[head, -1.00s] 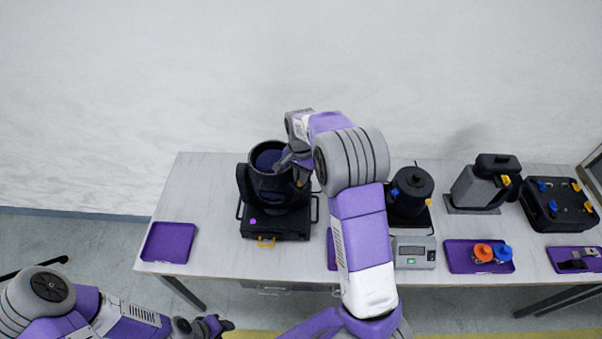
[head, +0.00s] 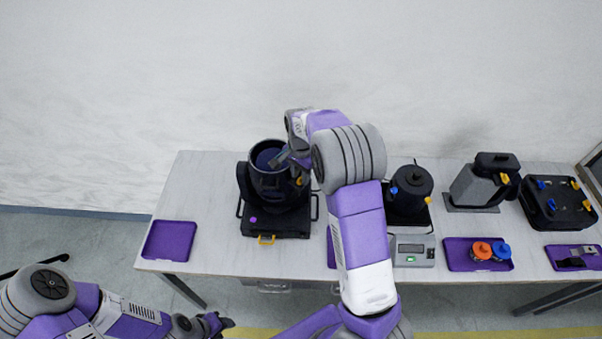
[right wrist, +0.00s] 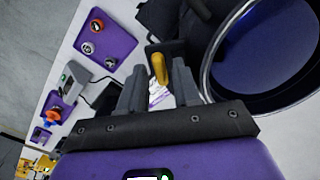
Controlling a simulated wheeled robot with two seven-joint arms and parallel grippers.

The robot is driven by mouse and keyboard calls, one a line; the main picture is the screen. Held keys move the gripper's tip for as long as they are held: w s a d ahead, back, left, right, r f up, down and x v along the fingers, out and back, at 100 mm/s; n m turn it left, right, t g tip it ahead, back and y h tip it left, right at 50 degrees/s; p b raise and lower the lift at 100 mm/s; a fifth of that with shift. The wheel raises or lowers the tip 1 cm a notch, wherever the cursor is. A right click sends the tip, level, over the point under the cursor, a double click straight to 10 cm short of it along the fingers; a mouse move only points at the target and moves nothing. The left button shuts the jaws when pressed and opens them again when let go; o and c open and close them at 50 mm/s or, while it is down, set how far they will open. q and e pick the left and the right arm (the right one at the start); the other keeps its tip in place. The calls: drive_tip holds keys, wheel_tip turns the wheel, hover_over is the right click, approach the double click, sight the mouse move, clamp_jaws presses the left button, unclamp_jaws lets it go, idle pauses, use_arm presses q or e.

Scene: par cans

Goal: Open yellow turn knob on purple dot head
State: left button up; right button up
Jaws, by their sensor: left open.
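The purple dot head is a black par can (head: 272,190) at the left of the table, its open round end tilted up. Its base carries a purple dot (head: 253,219). A yellow turn knob (head: 299,181) sits on its right side. In the right wrist view, the yellow knob (right wrist: 158,68) stands upright just beyond and between the fingers. My right gripper (right wrist: 158,92) is open, its fingers apart on either side of the knob's line, not closed on it. In the head view it is partly hidden by my right arm. My left gripper (head: 222,323) is open and empty, low at the left in front of the table.
Another yellow clip (head: 266,240) is at the base's front. A purple tray (head: 155,252) lies at the left. Further right stand a smaller black can (head: 410,190), a scale (head: 412,250), a tray (head: 458,264) with orange and blue knobs, and other black fixtures (head: 558,203).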

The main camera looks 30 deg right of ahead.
wheel_tip(320, 180, up, 8)
drive_tip(key=shift+f, duration=0.25)
idle(0.5)
